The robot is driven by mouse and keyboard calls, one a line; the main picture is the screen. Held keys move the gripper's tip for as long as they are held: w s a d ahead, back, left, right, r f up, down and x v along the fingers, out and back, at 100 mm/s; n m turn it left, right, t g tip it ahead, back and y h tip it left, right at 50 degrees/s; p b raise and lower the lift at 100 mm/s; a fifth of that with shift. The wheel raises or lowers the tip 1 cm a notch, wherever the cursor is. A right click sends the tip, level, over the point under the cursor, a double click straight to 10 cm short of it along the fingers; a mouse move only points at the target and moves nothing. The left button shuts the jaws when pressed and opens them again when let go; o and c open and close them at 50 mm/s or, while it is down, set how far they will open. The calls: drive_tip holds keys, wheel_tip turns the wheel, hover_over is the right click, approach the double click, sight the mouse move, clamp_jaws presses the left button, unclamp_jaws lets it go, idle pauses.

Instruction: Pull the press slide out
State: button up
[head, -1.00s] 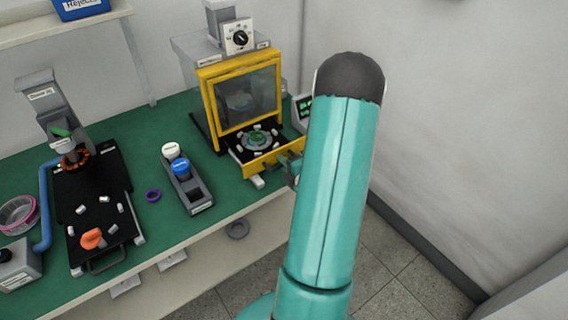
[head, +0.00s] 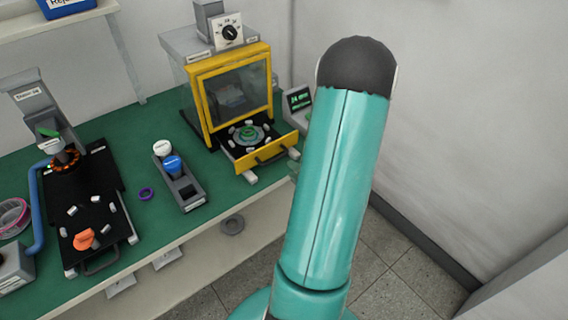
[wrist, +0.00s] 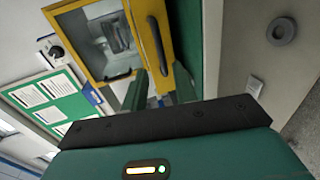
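The press (head: 228,85) has a yellow-framed clear guard and stands at the back of the green bench. Its slide (head: 231,154) sticks out in front, a black tray with a round grey fixture, a green ring (head: 248,134) and several small white pieces. The slide's yellow front (head: 266,153) carries a dark handle (head: 272,151), which also shows in the wrist view (wrist: 156,46). My gripper (wrist: 160,74) is open in the wrist view, its two green fingers apart, near the handle but not closed on it. In the head view my arm hides the gripper.
A holder with white and blue knobs (head: 187,196) stands left of the press, beside a purple ring (head: 146,193). A small display (head: 298,100) is right of the press. Farther left is another station with a black tray (head: 92,237). A grey ring (head: 232,225) lies on the lower shelf.

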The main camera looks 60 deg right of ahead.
drive_tip(key=v, duration=0.4)
idle(0.5)
drive_tip(key=w+r+m+g, duration=0.25)
drive_tip(key=w+r, duration=0.25)
drive_tip(key=w, duration=0.4)
drive_tip(key=w+a+r+m+g+h, duration=0.1)
drive_tip(key=w+a+r+m+g, duration=0.2)
drive_tip(key=w+a+r+m, duration=0.35)
drive_tip(key=s+a+r+m+g+y, duration=0.1)
drive_tip(key=s+a+r+m+y, duration=0.1)
drive_tip(key=a, duration=0.7)
drive_tip(key=s+a+r+m+g+y, duration=0.1)
drive_tip(key=s+a+r, duration=0.3)
drive_tip(key=a, duration=0.6)
drive_tip(key=s+a+r+m+g+y, duration=0.1)
drive_tip(key=s+a+r, duration=0.3)
drive_tip(key=a, duration=0.6)
drive_tip(key=shift+r+m+g+y, duration=0.35)
drive_tip(key=shift+r+m+y, duration=0.1)
drive_tip(key=shift+m+y, duration=0.4)
